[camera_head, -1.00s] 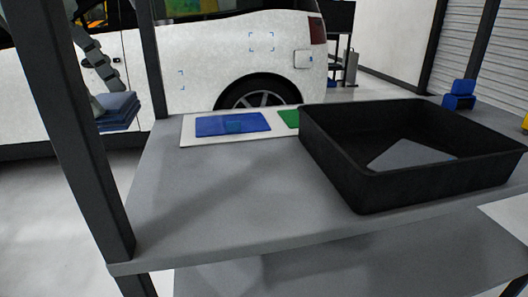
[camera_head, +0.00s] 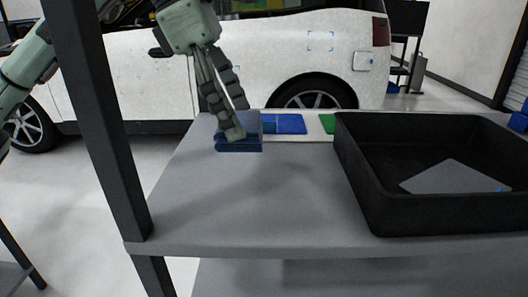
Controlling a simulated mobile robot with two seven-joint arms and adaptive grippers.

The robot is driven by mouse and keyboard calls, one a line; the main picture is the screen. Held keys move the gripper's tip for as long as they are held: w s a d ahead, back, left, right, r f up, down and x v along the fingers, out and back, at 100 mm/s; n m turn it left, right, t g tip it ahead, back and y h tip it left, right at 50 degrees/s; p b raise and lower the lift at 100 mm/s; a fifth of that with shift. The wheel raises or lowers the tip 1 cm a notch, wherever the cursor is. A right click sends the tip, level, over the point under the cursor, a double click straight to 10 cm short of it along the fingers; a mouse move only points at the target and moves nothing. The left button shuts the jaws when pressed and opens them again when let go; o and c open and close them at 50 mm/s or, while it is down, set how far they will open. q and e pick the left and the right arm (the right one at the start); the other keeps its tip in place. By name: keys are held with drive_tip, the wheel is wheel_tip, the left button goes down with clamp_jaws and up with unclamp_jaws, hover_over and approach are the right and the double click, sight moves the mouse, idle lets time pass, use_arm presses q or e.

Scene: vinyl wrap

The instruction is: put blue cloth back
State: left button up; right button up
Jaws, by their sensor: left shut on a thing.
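The blue cloth (camera_head: 240,145), a folded dark blue stack, is at the far left part of the grey shelf top. My left gripper (camera_head: 238,128) is shut on it from above. The cloth overlaps the left part of a blue marked area (camera_head: 288,124) on a white board. I cannot tell whether the cloth rests on the surface or is just above it. My right gripper is not in view.
A black open tray (camera_head: 375,205) with a grey sheet (camera_head: 455,178) in it stands at the right. A green patch (camera_head: 327,123) lies beside the blue one. A dark post (camera_head: 97,120) rises at the front left. The shelf top (camera_head: 250,205) is clear in front.

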sight(260, 123)
use_arm(q)
drive_tip(key=d+f, duration=0.1)
drive_tip(key=d, duration=0.1)
drive_tip(key=s+d+f, duration=0.1)
drive_tip(key=d, duration=0.1)
drive_tip(key=shift+f, duration=0.3)
wheel_tip(260, 123, down, 3)
drive_tip(key=shift+f, duration=0.1)
drive_tip(key=shift+f+p, duration=0.3)
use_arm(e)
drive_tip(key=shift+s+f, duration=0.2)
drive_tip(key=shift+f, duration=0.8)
use_arm(q)
drive_tip(key=shift+f, duration=0.1)
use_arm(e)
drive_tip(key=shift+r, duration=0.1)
use_arm(q)
drive_tip(key=o, duration=1)
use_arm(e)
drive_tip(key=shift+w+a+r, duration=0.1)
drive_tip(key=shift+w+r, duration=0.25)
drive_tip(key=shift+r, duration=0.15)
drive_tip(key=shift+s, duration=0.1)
